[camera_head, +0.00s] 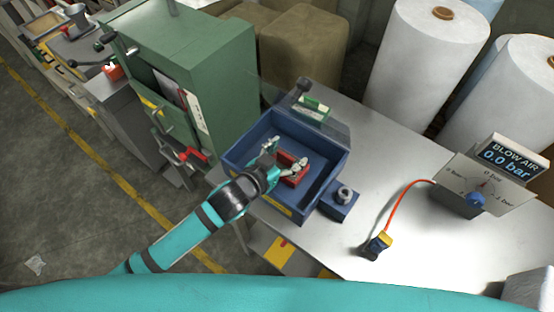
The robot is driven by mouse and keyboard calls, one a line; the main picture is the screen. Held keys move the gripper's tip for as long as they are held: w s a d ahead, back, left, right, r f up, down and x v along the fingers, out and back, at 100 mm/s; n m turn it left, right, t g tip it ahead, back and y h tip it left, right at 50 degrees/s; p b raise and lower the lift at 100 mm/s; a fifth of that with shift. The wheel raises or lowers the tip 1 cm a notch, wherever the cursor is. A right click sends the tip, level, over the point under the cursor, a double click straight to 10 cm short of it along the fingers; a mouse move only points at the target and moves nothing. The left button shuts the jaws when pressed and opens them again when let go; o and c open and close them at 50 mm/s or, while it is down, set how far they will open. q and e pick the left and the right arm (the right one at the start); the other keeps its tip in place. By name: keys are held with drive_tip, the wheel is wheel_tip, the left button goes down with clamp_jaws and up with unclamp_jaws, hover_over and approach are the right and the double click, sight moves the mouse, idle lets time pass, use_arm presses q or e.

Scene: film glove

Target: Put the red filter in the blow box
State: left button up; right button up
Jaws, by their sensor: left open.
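The blue blow box (325,185) stands on the white table with its clear lid tilted up at the back. The red filter (291,179) lies inside it, on the box floor. My left gripper (287,158) reaches into the box from the left. Its fingers are spread at the filter, and I cannot tell whether they touch it. My left wrist covers part of the box's front left wall. My right gripper is not in view.
A blow air gauge (477,197) stands at the right, with an orange hose (404,205) running to a small fitting (376,246). A green machine cabinet (190,60) stands close on the left. Large white rolls (425,60) are behind the table (384,160).

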use_arm(q)
drive_tip(key=b+v, duration=0.1)
drive_tip(key=v, duration=1)
drive_tip(key=shift+b, duration=0.4)
drive_tip(key=shift+s+a+r, duration=0.2)
drive_tip(key=shift+s+r, duration=0.05)
drive_tip(key=shift+s, duration=0.05)
